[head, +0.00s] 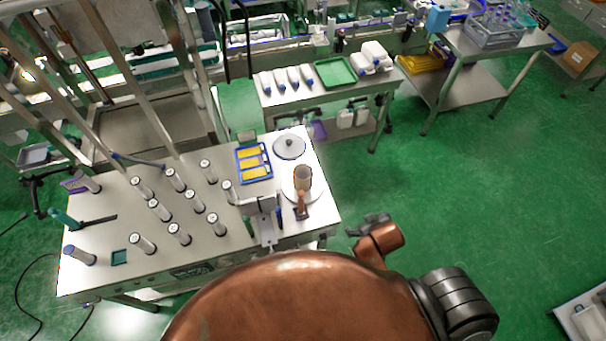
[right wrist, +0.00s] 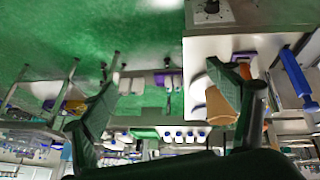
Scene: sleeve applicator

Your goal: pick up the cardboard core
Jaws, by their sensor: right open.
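The cardboard core (head: 303,177) is a brown, hollow-looking upright cylinder. My right gripper (head: 362,225) is open and empty, to the right of the table and apart from the core in the head view. Its two fingers are spread wide in the right wrist view (right wrist: 165,75). My left gripper is not in view.
The steel table (head: 110,205) holds several white rolls on its left and middle. A blue tray with yellow packs (head: 254,162) and a grey round-topped part (head: 289,145) sit near the core. A brown upright piece (head: 301,203) stands just in front of it.

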